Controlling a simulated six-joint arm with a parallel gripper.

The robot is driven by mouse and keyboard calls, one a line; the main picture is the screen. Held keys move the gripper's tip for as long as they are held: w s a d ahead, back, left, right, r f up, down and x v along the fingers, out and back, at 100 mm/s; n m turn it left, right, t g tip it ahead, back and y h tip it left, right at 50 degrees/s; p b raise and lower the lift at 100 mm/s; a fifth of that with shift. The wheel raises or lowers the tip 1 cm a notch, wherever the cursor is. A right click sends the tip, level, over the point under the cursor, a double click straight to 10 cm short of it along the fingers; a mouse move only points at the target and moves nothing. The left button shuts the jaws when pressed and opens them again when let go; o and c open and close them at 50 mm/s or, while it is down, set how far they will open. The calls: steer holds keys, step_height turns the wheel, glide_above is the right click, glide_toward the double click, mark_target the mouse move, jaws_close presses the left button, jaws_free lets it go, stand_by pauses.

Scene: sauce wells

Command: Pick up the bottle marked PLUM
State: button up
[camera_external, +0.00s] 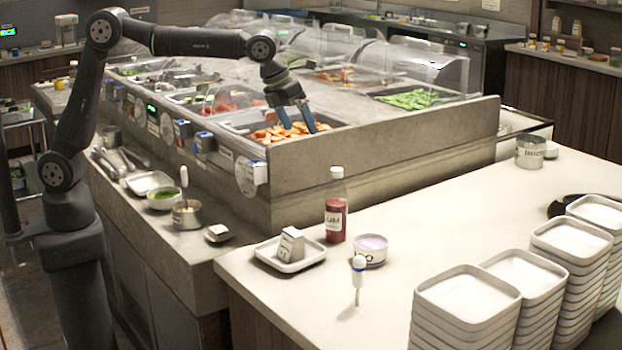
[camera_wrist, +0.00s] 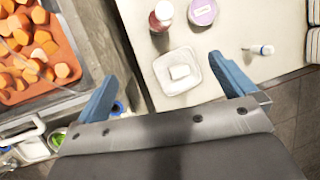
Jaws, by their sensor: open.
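A bottle of dark red sauce (camera_external: 336,212) with a pale cap and a white label stands upright on the counter; the label's lettering is too small to read surely. It also shows at the top of the wrist view (camera_wrist: 161,17), seen from above. My gripper (camera_external: 296,121) is open and empty. In the external view it hangs over the pan of orange pieces, up and left of the bottle. In the wrist view its two blue fingers (camera_wrist: 164,72) are spread wide, and the bottle lies beyond the fingertips, touched by neither.
Stacked square plates (camera_external: 467,296) fill the front right. The raised well wall (camera_external: 385,160) stands behind.

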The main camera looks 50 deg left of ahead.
mark_target(336, 169)
steer(key=shift+c, duration=0.4)
steer(key=c, duration=0.9)
steer(key=shift+c, duration=0.2)
steer(key=w+r+n, duration=0.1)
steer(key=w+n, duration=0.1)
steer(key=n, duration=1.2)
steer(key=w+r+n, duration=0.1)
steer(key=w+n, duration=0.1)
steer(key=n, duration=1.2)
steer(key=shift+g+h, duration=0.3)
steer(key=x, duration=0.7)
steer(key=d+x, duration=0.1)
steer(key=x, duration=0.3)
steer(key=shift+s, duration=0.15)
steer(key=shift+x, duration=2.9)
